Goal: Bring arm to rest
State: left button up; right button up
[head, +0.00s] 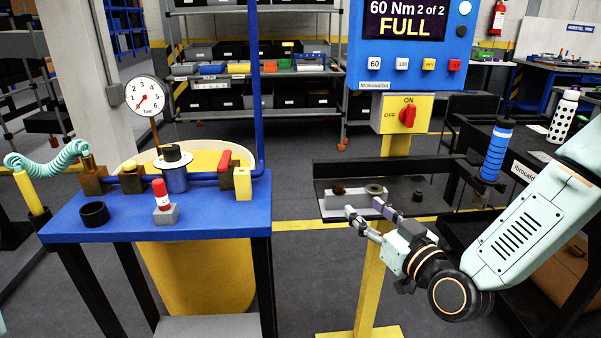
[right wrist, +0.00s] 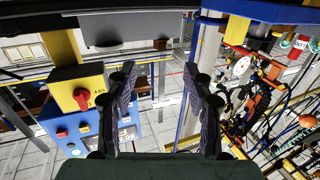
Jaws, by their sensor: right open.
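My right arm comes in from the right in the head view, pale green with a black wrist joint. Its gripper (head: 366,209) reaches left, in front of the dark tray (head: 332,172) on the yellow post. The two fingers are apart, with nothing seen between them. In the right wrist view the same gripper (right wrist: 161,85) shows two dark purple-grey fingers spread wide, with an empty gap. Whether the fingertips touch the tray's edge, I cannot tell. My left gripper is not in view.
A blue table (head: 130,222) with valves and a gauge (head: 145,97) stands left. A yellow box with a red switch (head: 407,117) is above the tray; it also shows in the right wrist view (right wrist: 80,98). A blue bottle (head: 494,152) stands right, close to my arm.

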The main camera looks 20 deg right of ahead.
jog(key=s+a+f+m+g, duration=0.2)
jog(key=s+f+g, duration=0.35)
jog(key=f, duration=0.45)
jog(key=s+a+f+m+g, duration=0.25)
jog(key=s+f+g, duration=0.3)
jog(key=f, duration=0.35)
jog(key=s+a+f+n+g+h, duration=0.1)
jog(key=s+f+g, duration=0.2)
jog(key=s, duration=0.7)
jog(key=s+a+f+n+g+h, duration=0.1)
jog(key=s+f+g, duration=0.2)
jog(key=s+f, duration=0.4)
jog(key=s, duration=0.4)
jog(key=shift+s+a+f+n+g, duration=0.2)
jog(key=shift+f+n+g, duration=0.05)
jog(key=shift+n+g, duration=0.15)
jog(key=shift+s+d, duration=0.1)
